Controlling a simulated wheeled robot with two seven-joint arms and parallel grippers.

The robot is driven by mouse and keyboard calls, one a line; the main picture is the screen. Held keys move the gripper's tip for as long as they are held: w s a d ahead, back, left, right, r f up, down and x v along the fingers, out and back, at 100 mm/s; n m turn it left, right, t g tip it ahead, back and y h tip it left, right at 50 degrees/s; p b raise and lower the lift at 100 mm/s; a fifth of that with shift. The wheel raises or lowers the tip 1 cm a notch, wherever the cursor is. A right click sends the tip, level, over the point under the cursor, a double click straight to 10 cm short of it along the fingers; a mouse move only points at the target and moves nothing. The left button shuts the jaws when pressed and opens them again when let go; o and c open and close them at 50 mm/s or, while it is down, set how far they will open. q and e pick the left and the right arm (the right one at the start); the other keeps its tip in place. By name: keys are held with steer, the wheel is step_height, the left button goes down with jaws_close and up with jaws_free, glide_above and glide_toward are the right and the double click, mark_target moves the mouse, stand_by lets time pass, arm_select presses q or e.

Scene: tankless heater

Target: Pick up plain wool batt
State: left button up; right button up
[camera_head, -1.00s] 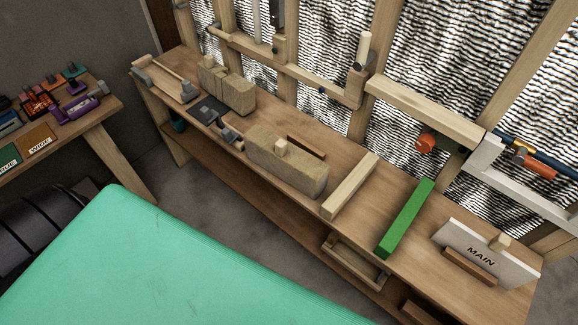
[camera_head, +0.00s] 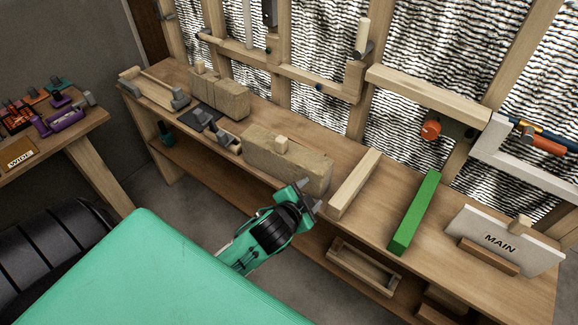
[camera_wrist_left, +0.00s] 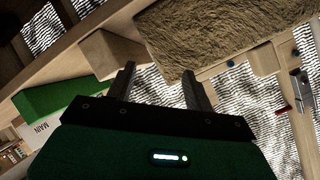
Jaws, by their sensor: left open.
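A plain fuzzy tan batt (camera_head: 297,172) with a small wooden peg on top lies on the long wooden bench (camera_head: 345,232), near its middle. It also shows in the left wrist view as a brown fibrous block (camera_wrist_left: 205,32) at the top. A second tan batt (camera_head: 229,98), split by grooves, sits farther left. My left gripper (camera_head: 312,193) is open and empty at the bench's front edge, just in front of the plain batt's right end. In the left wrist view its two fingers (camera_wrist_left: 159,70) point toward the batt, apart from it. My right gripper is not in view.
Right of the batt lie a pale wooden bar (camera_head: 355,184), a green bar (camera_head: 415,212) and a white MAIN board (camera_head: 500,241). Small dark tools (camera_head: 207,117) lie to its left. A stud wall with silvery panels (camera_head: 345,118) rises behind the bench.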

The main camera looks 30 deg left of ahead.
arm_select(q)
steer(key=w+d+r+m+t+h, duration=0.3)
steer(key=w+r+m, duration=0.15)
steer(key=r, duration=0.35)
steer(key=w+d+r+m+t+h, duration=0.3)
steer(key=w+r+m+h, duration=0.1)
steer(key=r+m, duration=0.25)
steer(key=d+r+m+g+h, duration=0.2)
steer(key=d+r+m+h, duration=0.3)
steer(key=r+m+h, duration=0.3)
steer(key=m+g+y, duration=1.5)
steer(key=m+g, duration=0.2)
steer(key=m, duration=1)
glide_above(281, 138)
steer(key=f, duration=1)
steer(key=shift+s+d+f, duration=0.15)
steer(key=shift+s+f, duration=0.05)
steer(key=shift+f, duration=0.1)
steer(key=shift+f+p, duration=0.4)
steer(key=shift+f, duration=0.1)
steer(key=f, duration=0.1)
steer(key=f+p, duration=0.1)
steer(key=f, duration=0.1)
steer(key=shift+w+f, duration=0.2)
steer(key=shift+f, duration=0.55)
jaws_close()
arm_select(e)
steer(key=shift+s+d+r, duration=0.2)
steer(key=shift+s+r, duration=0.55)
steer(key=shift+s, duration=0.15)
